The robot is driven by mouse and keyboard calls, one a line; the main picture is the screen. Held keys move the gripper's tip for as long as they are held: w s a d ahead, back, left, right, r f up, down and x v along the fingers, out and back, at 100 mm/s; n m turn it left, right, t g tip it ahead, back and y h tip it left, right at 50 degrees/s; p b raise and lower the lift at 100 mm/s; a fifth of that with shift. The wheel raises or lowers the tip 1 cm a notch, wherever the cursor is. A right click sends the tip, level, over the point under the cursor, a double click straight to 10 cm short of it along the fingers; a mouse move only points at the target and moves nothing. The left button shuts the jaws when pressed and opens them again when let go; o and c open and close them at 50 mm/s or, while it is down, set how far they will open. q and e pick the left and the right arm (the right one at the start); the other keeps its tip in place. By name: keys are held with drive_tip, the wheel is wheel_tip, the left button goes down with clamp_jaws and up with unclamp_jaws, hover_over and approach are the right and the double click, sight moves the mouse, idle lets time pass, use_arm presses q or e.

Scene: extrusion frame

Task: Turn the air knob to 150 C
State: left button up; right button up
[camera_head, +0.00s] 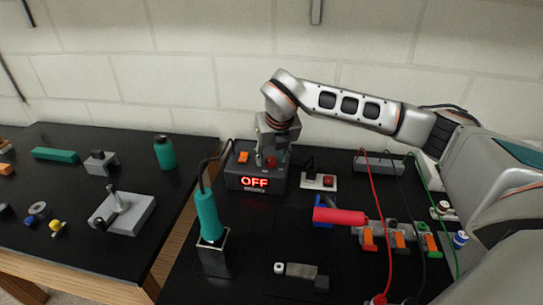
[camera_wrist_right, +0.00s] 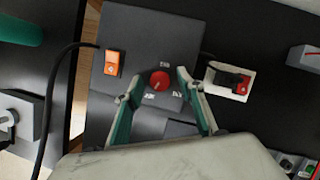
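The control box (camera_head: 235,181) stands at the back of the right table and its display (camera_head: 254,183) reads OFF in red. The red knob (camera_wrist_right: 159,81) sits on the box's top face with small white markings around it; they are too small to read. My right gripper (camera_wrist_right: 154,78) is above the box with its fingers apart, one on each side of the knob. The fingers look apart from the knob. In the head view the gripper (camera_head: 271,160) partly hides the knob. My left gripper is in neither view.
An orange switch (camera_wrist_right: 114,63) is on the box beside the knob. A white plate with a red switch (camera_head: 320,181) lies to the right. A teal-handled tool (camera_head: 208,215) stands in a holder in front, its cable running to the box.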

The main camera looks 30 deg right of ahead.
clamp_jaws()
